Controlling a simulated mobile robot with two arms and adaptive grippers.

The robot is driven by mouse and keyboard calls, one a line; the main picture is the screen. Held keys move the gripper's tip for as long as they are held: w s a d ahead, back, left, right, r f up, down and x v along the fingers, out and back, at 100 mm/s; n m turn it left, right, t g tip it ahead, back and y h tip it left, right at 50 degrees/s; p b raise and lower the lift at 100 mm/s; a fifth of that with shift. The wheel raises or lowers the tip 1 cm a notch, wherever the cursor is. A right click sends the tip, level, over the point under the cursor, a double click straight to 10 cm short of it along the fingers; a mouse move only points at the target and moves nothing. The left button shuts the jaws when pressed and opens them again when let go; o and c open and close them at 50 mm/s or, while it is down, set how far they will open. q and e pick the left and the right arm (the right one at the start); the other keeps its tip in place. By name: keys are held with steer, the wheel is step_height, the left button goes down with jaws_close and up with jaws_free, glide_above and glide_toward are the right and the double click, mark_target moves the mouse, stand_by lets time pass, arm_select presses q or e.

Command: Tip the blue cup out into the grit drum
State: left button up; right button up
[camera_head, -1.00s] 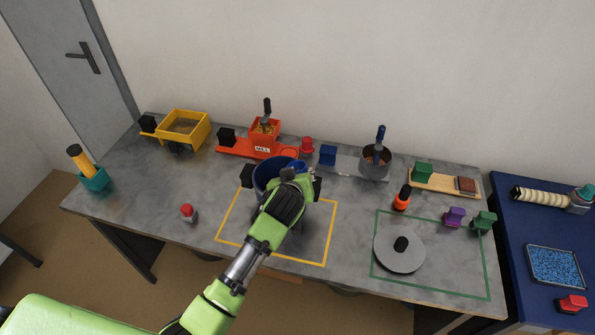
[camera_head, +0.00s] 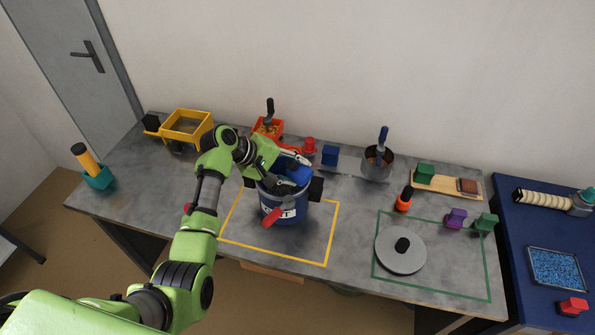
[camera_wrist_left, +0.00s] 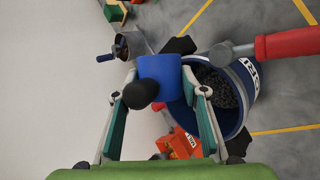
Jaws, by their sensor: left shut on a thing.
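The grit drum (camera_head: 284,212) is a dark blue tub with a white label, standing inside the yellow outline. In the left wrist view the drum (camera_wrist_left: 245,112) shows dark grains inside. My left gripper (camera_head: 286,180) is over the drum's mouth and shut on the blue cup (camera_head: 299,171). In the left wrist view the cup (camera_wrist_left: 165,72) sits between the two fingers, with a black knob in front of it, beside and partly over the drum's rim. The cup's inside is hidden, and I cannot tell how far it is tilted. My right gripper is out of view.
A red-handled tool (camera_wrist_left: 285,43) reaches across the drum's rim. The orange mill (camera_head: 268,130) and a red-topped piece (camera_head: 309,146) stand behind the drum. A grey pot (camera_head: 376,164) and a grey disc (camera_head: 401,250) are to the right.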

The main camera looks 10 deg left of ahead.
arm_select(q)
steer(key=shift+w+a+f+n+g+h+b, duration=0.15)
steer(key=shift+w+a+n+g+h+b, duration=0.2)
steer(key=shift+h, duration=0.35)
steer(key=shift+a+f+n+h+b, duration=0.15)
steer(key=shift+n+h+b, duration=0.1)
steer(key=shift+h+b, duration=0.2)
steer(key=shift+w+a+n+g+h+b, duration=0.25)
steer(key=shift+a+n+g+h+b, duration=0.2)
steer(key=shift+h+b, duration=0.5)
steer(key=a+n+h+b, duration=0.1)
steer(key=b, duration=0.4)
steer(key=w+n+h+b, duration=0.1)
steer(key=h+b, duration=0.1)
steer(key=b, duration=0.3)
steer(key=shift+a+n+g, duration=0.25)
steer(key=shift+a+g, duration=0.1)
steer(key=shift+g, duration=0.05)
